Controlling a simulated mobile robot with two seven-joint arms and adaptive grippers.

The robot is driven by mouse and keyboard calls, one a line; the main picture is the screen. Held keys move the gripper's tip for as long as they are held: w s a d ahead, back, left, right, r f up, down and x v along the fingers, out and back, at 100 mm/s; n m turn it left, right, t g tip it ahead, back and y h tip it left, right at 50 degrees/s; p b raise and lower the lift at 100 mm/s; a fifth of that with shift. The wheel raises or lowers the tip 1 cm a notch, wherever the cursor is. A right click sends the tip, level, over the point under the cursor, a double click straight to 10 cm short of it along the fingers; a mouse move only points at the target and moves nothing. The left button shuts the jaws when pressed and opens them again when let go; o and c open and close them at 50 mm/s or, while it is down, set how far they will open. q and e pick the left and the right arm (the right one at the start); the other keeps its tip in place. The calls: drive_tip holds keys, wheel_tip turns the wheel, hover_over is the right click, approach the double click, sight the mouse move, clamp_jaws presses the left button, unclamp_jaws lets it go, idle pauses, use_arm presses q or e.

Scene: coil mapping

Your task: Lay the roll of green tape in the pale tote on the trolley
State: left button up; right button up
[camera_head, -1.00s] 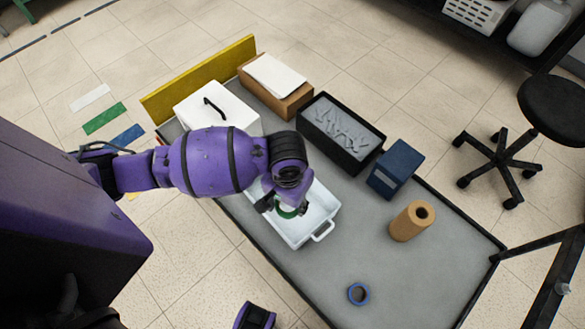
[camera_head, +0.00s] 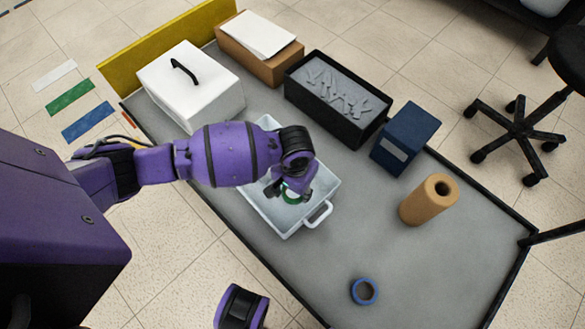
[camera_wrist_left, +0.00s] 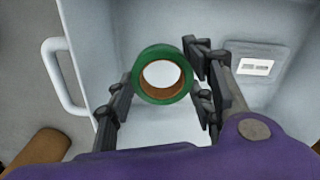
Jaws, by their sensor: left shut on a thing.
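The roll of green tape (camera_wrist_left: 162,91) has a green outside and a brown core. My left gripper (camera_wrist_left: 160,95) is shut on it, with fingers on both sides of the roll. In the head view the tape (camera_head: 292,195) shows partly behind my left gripper (camera_head: 288,190), over the pale tote (camera_head: 284,230). The tote (camera_wrist_left: 95,45) with its white handle lies beneath the roll in the left wrist view. I cannot tell whether the roll touches the tote's floor. A purple part of my right arm shows at the bottom of the head view; its gripper is out of sight.
On the grey trolley (camera_head: 400,265) stand a white case (camera_head: 190,85), a cardboard box (camera_head: 285,65), a black bin (camera_head: 335,125) of grey parts, a blue box (camera_head: 408,135), and a brown roll (camera_head: 428,200). A blue ring (camera_head: 364,291) lies near the front. The trolley's right part is mostly clear.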

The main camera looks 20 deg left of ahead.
sight(294, 197)
use_arm(q)
wheel_tip(294, 197, down, 6)
drive_tip(key=b, duration=0.2)
drive_tip(key=shift+r+b, duration=0.1)
drive_tip(key=shift+b, duration=0.2)
drive_tip(key=shift+r, duration=0.15)
drive_tip(key=o, duration=1.1)
drive_tip(key=shift+f, duration=0.2)
drive_tip(key=shift+o, duration=0.2)
wheel_tip(294, 197, up, 12)
drive_tip(key=p, duration=0.5)
drive_tip(key=shift+r+p, duration=0.2)
drive_tip(key=shift+p, duration=0.1)
